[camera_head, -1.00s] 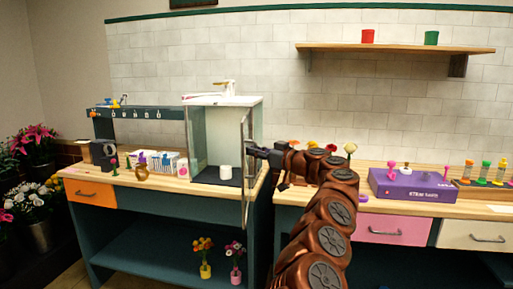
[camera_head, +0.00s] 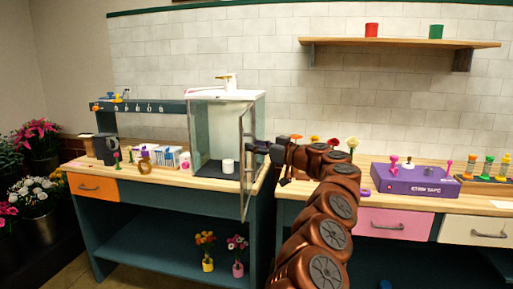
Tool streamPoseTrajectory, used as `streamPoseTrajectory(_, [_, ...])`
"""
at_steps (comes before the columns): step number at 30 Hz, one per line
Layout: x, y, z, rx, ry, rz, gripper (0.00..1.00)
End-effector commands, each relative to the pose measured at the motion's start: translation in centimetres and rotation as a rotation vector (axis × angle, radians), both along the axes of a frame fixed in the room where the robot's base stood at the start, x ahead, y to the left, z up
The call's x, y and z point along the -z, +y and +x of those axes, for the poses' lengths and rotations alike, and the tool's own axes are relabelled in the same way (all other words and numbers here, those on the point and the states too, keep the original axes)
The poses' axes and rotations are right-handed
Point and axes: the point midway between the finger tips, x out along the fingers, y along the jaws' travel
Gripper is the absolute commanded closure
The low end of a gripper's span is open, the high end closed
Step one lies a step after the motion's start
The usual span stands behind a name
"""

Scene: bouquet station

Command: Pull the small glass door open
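The small glass door (camera_head: 246,165) is on the right front of a glass cabinet (camera_head: 200,140) on the left workbench. It stands swung out toward me, seen nearly edge-on, and the cabinet front is open. A white cup (camera_head: 228,166) stands inside on a dark floor. My gripper (camera_head: 258,148) is at the door's right side, at about mid-height, by its edge. The fingertips are small and dark there, and I cannot tell whether they are closed on a handle or only beside the door.
A purple box (camera_head: 415,181) and flowers stand on the right bench. Small items, including a blue-white basket (camera_head: 163,157), line the left bench. A dark gap separates the benches. Potted flowers (camera_head: 207,250) stand on the lower shelf. A wall shelf (camera_head: 400,43) hangs above.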

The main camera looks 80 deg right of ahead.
Motion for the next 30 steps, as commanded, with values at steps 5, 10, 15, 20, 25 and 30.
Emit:
streamPoseTrajectory(5, [0.1,0.3,-0.9,0.006,0.002,0.002,0.63])
streamPoseTrajectory(10, [0.0,1.1,-2.2,0.003,0.003,0.001,0.63])
streamPoseTrajectory(15, [0.0,2.3,-4.5,0.007,0.002,0.000,0.63])
streamPoseTrajectory(20, [0.0,3.7,-7.2,0.007,0.000,0.001,0.63])
streamPoseTrajectory(25, [0.0,5.0,-9.2,0.001,0.000,0.000,0.63])
streamPoseTrajectory(30, [0.1,5.6,-10.3,0.001,0.000,0.000,0.63])
